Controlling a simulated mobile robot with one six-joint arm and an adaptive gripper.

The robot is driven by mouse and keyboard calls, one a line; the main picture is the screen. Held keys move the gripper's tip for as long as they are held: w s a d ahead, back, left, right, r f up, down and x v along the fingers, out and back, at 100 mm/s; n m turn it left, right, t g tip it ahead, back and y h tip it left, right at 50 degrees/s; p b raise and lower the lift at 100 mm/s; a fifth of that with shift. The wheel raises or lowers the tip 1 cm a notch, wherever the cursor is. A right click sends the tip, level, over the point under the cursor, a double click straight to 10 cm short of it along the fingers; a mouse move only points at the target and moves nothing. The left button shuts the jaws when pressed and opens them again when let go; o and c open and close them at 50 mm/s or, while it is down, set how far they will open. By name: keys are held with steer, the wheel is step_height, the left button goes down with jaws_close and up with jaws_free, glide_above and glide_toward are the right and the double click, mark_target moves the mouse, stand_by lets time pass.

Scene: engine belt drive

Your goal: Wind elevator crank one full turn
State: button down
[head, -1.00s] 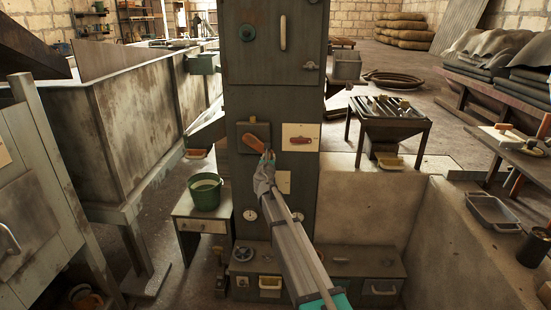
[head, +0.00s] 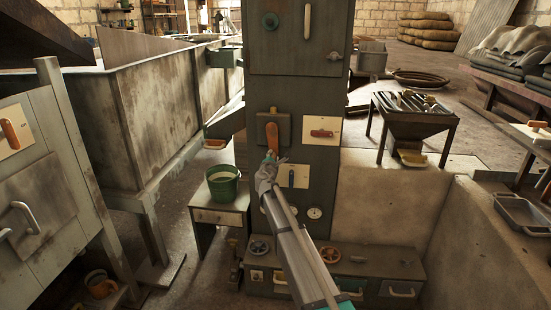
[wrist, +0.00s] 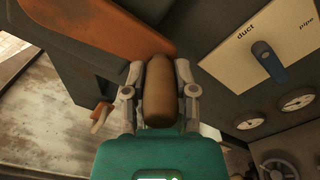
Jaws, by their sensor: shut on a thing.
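The elevator crank (head: 271,135) is an orange arm on a dark square plate on the front of the tall grey elevator casing (head: 304,95). Its arm hangs almost straight down. In the wrist view the orange crank arm (wrist: 120,32) crosses the upper left, and its brown round handle (wrist: 158,95) points toward the camera. My gripper (head: 270,158) is at the crank's lower end. In the wrist view my gripper (wrist: 159,75) has a finger on each side of the brown handle and is shut on it.
Right of the crank is a pale plate with a red handle (head: 322,133). Below it a duct/pipe plate (wrist: 262,55) carries a blue lever. A green bucket (head: 223,185) stands on a small table at left. A low cabinet with handwheels (head: 329,255) lies below.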

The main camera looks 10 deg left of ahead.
steer(key=shift+w+a+m, duration=0.1)
steer(key=shift+a+m, duration=0.4)
steer(key=shift+m, duration=0.1)
steer(key=shift+c, duration=2)
jaws_free()
steer(key=shift+d, duration=0.1)
steer(key=shift+s, duration=0.65)
steer(key=s, duration=1)
steer(key=shift+s, duration=0.4)
